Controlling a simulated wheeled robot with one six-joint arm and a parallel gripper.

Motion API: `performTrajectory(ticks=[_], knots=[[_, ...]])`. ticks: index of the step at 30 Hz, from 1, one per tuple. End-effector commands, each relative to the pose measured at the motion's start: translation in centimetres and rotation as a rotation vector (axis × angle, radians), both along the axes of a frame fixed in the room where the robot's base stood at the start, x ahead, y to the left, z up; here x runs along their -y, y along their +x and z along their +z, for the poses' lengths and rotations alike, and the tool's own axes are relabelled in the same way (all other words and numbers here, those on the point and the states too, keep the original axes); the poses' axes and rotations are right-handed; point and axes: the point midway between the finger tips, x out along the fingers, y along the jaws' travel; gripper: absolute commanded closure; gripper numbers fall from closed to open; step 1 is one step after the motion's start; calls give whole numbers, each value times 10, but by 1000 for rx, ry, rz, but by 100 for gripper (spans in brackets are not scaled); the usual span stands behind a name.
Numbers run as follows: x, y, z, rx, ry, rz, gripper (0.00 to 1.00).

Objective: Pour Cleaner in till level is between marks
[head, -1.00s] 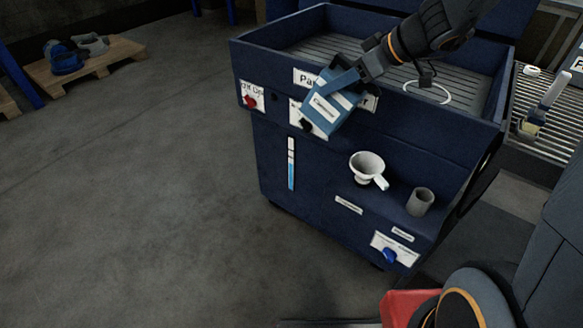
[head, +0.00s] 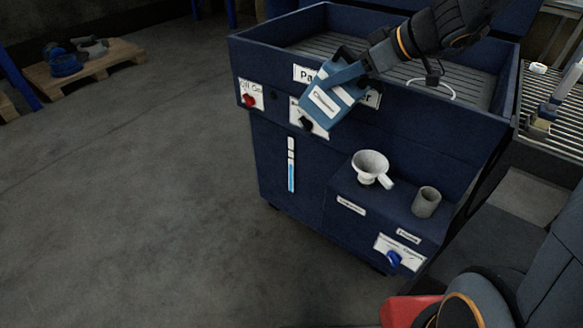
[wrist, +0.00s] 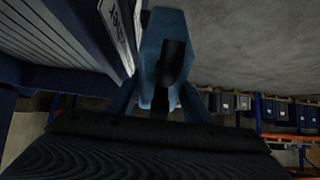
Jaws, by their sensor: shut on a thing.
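My gripper (head: 350,73) is shut on a blue Cleaner container (head: 331,100) with a white label. It holds the container tilted in front of the parts washer's (head: 290,75) upper front wall. In the wrist view the blue container (wrist: 165,45) shows between the fingers, close up. A white funnel (head: 370,165) stands on the washer's lower ledge, below and right of the container. A level gauge (head: 291,165) on the washer's front shows blue liquid in its lower part. Its marks are too small to read. No stream of liquid shows.
A grey cylindrical cup or pipe (head: 426,202) stands on the ledge right of the funnel. A red knob (head: 249,99) and a blue knob (head: 393,258) are on the front. A roller conveyor (head: 565,130) is at right.

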Motion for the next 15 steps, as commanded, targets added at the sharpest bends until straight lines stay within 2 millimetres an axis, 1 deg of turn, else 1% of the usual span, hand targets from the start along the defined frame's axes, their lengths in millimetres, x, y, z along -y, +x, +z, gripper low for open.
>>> performTrajectory(ticks=[15], knots=[[1,2,-1,19,25,-2,100]])
